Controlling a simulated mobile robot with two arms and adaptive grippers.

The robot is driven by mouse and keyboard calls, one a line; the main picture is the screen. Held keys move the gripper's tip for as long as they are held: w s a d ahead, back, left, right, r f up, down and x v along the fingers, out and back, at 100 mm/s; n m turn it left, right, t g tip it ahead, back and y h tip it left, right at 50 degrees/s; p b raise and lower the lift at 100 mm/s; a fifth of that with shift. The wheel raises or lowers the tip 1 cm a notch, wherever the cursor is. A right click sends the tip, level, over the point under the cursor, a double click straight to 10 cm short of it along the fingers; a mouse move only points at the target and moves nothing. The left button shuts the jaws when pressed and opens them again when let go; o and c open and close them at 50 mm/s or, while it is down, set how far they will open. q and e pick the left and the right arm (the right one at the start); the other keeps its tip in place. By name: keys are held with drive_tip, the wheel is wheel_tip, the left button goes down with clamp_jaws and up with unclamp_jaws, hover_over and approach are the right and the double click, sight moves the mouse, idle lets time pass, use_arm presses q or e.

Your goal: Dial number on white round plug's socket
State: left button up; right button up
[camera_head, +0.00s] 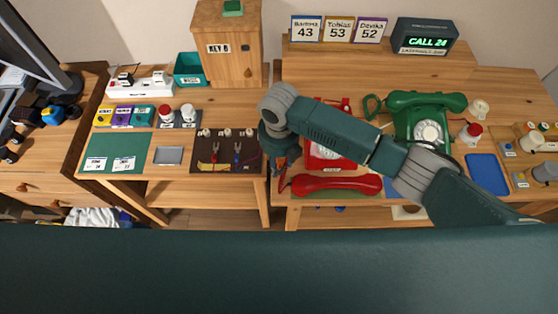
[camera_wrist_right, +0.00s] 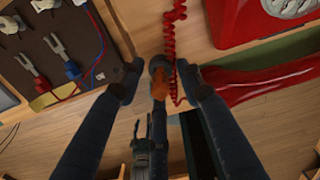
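A red dial phone (camera_head: 323,154) stands on the right-hand table, partly hidden behind my right arm. Its red handset (camera_head: 337,185) lies in front of it. A green dial phone (camera_head: 424,118) stands further right. A dark brown board (camera_head: 227,162) at the left table's right end holds small forked plugs, one red (camera_head: 215,152) and one blue (camera_head: 238,153), below several small white round pieces (camera_head: 227,132). My right gripper (camera_wrist_right: 160,82) is open between this board and the red phone. An orange-brown piece (camera_wrist_right: 159,84) shows between its fingers, not pinched; I cannot tell what it is. My left gripper is not in view.
A red coiled cord (camera_wrist_right: 171,45) hangs close to my right gripper. A wooden box (camera_head: 228,60) stands behind the board.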

wheel_tip(320, 180, up, 12)
idle(0.5)
drive_tip(key=shift+s, duration=0.1)
